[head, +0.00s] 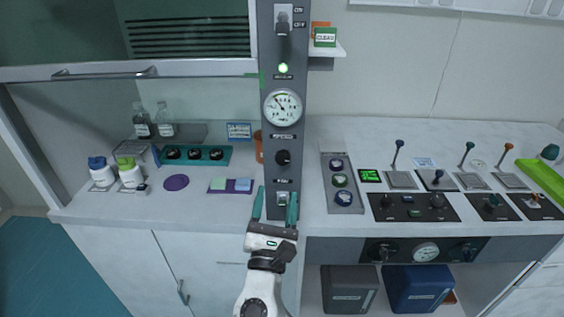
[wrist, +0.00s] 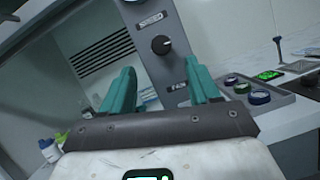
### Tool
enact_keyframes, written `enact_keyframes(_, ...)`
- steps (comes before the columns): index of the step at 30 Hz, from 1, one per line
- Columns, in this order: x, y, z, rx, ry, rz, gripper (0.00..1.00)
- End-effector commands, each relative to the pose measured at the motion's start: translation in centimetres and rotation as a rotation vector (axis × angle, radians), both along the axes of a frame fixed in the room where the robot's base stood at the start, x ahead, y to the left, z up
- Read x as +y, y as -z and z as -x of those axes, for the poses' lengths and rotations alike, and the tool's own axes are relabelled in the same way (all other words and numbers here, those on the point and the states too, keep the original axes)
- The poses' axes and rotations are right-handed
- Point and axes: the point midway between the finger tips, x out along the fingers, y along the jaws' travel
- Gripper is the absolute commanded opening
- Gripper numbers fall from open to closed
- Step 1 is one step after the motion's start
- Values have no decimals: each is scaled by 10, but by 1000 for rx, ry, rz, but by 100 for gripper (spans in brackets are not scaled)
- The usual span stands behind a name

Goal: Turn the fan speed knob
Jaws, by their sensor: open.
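The fan speed knob (head: 283,157) is a round black knob with a light pointer mark on the tall grey panel post (head: 290,55), below the gauge and above a FAN label. In the wrist view the knob (wrist: 161,44) shows above and between the fingertips, apart from them. My gripper (head: 276,192) is open and empty, with two green fingers in front of the lower post around a small switch (head: 282,198). The green fingers also show in the wrist view (wrist: 163,78).
A round gauge (head: 282,106) and a toggle switch (head: 283,22) sit higher on the post. A grey strip of round controls (head: 341,182) and black control boxes (head: 413,207) stand to the right.

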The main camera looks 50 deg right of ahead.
Motion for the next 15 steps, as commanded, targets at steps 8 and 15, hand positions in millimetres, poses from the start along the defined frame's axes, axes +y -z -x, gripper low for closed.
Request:
enact_keyframes(8, -41, -22, -24, -4, 4, -2, 61)
enact_keyframes(15, -66, -32, -40, -3, 3, -4, 61)
